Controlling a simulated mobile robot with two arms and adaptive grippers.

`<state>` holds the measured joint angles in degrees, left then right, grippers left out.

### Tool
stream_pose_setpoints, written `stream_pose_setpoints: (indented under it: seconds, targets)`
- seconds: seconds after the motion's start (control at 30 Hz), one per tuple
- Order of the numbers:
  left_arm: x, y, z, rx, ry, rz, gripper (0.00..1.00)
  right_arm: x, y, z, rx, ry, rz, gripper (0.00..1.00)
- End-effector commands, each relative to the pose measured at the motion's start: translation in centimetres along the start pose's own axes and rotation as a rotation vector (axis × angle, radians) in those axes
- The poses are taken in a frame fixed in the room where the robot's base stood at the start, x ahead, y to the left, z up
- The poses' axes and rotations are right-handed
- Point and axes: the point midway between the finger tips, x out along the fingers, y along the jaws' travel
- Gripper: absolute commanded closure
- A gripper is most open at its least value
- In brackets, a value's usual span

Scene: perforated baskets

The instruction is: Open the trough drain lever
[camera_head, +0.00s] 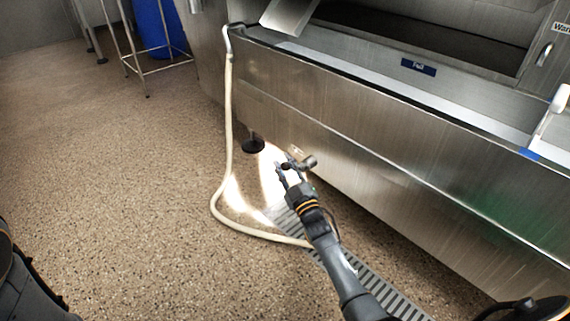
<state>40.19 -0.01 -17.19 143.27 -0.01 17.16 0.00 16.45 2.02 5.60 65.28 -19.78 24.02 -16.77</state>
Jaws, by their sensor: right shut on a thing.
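The steel trough (370,120) runs across the view from upper left to lower right. A small drain lever with a dark rounded end (309,162) shows low at the trough's front, near the floor. My right gripper (283,167) reaches up to it from below and is shut on the lever. The fingers hide part of the lever, and its exact angle is hard to tell. My left gripper is not in view.
A pale hose (228,130) hangs from the trough's left end and curves across the floor under my right arm. A slotted floor grate (380,290) lies below the trough. A blue bin (158,28) and metal stand (160,68) are at the upper left. The left floor is clear.

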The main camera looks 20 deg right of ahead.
Motion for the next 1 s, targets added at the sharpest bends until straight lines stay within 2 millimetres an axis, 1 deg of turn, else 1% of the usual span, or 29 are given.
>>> stream_pose_setpoints:
  seconds: [0.03,0.2,0.77,0.8,0.87,0.9,1.0]
  targets:
    - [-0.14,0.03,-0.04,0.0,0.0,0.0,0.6,-0.36,-0.48,0.71,0.004,-0.012,-0.007,1.0]
    - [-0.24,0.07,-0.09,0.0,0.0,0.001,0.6,-0.44,-0.61,1.17,0.005,-0.015,-0.007,1.0]
    - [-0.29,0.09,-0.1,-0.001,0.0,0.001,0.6,-0.52,-0.6,1.56,0.005,-0.019,-0.006,1.0]
    - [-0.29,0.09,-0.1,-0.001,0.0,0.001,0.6,-0.52,-0.59,1.57,0.005,-0.019,-0.006,0.7]
    - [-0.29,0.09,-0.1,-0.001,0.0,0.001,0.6,-0.5,-0.58,1.53,0.004,-0.018,-0.006,0.57]
    - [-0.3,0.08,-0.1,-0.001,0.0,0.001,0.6,-0.46,-0.55,1.46,0.004,-0.017,-0.005,0.5]
    - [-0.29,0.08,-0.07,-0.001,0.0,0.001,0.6,-0.38,-0.5,1.31,0.004,-0.013,-0.004,0.5]
